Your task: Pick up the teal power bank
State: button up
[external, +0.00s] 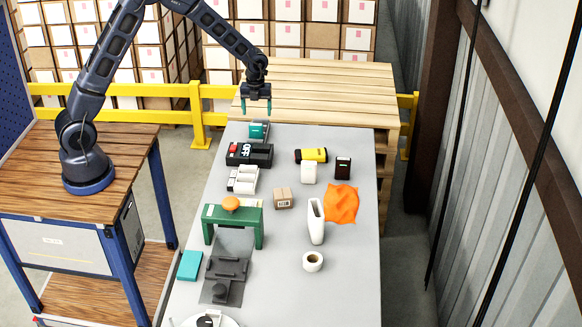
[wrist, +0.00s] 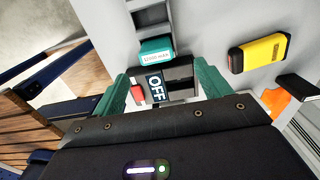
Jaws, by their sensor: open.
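The teal power bank (external: 257,130) is at the far left end of the grey table, seated against a dark grey holder. In the wrist view the power bank (wrist: 156,50) shows a white label reading mAh, just beyond the fingertips. My gripper (external: 256,107) has green fingers pointing down and hangs above the power bank, apart from it. In the wrist view my gripper (wrist: 165,74) is open and empty, its fingers spread either side of a black box with an OFF sign.
The black OFF box (external: 250,154) with a red part stands close to the power bank. A yellow-and-black item (external: 312,155) lies to the right. A green stand (external: 234,212), small carton (external: 283,198), orange crumpled thing (external: 341,203) and flat teal box (external: 190,265) are nearer.

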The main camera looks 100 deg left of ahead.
aim_at(254, 123)
notch_tip(254, 123, down, 4)
jog(key=shift+f, duration=0.25)
jog(key=shift+s+f, duration=0.15)
jog(key=shift+f, duration=1.2)
jog(key=shift+s+f, duration=0.15)
jog(key=shift+f, duration=1.15)
jog(key=c, duration=1.2)
jog(key=shift+r, duration=0.15)
